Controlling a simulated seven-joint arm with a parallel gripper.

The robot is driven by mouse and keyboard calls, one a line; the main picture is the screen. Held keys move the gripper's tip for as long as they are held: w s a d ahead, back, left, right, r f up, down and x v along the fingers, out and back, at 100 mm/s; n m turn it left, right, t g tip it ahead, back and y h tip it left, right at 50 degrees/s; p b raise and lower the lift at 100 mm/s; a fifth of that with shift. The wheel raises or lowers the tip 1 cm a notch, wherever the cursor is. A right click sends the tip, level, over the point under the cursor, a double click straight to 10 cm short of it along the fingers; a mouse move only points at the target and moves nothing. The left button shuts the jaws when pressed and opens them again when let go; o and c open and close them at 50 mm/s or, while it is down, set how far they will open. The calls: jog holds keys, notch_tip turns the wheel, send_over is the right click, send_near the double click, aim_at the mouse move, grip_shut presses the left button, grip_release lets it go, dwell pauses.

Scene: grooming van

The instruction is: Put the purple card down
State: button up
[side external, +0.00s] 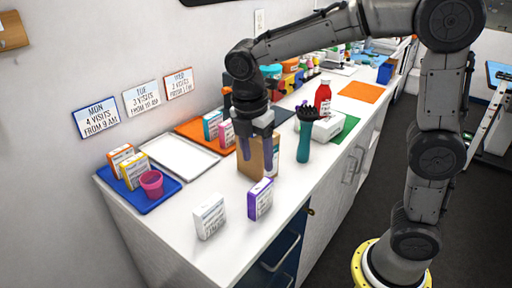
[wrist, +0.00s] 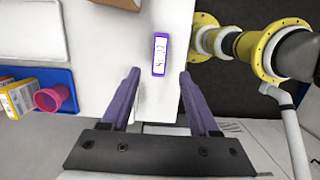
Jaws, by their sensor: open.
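The purple card (side external: 260,199), a thin purple-edged box with a white printed face, stands upright on the white counter (side external: 170,228) near its front edge. In the wrist view the purple card (wrist: 160,55) is seen from above, ahead of the fingertips and between their lines. My gripper (side external: 257,152) is open and empty, above the counter and apart from the card. Its two purple-grey fingers also show in the wrist view (wrist: 160,75). A white box (side external: 209,217) stands left of the card; the left finger mostly hides it in the wrist view.
A brown box (side external: 251,166) stands right by the fingers. A teal brush (side external: 304,140) stands to their right. A blue tray (side external: 165,197) holds boxes and a pink cup (side external: 151,183). A white tray (side external: 180,155) lies behind. The counter's front left is clear.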

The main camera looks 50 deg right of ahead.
jog(key=s+d+r+m+t+y, duration=0.1)
jog(key=s+d+m+t, duration=0.1)
jog(key=s+m, duration=0.6)
jog(key=s+d+r+m+t, duration=0.1)
jog(key=s+d+m+t, duration=0.1)
jog(key=s+m, duration=0.7)
jog(key=shift+s+d+m+t+y, duration=0.3)
jog(key=shift+m+t+y, duration=0.15)
jog(key=shift+t, duration=0.35)
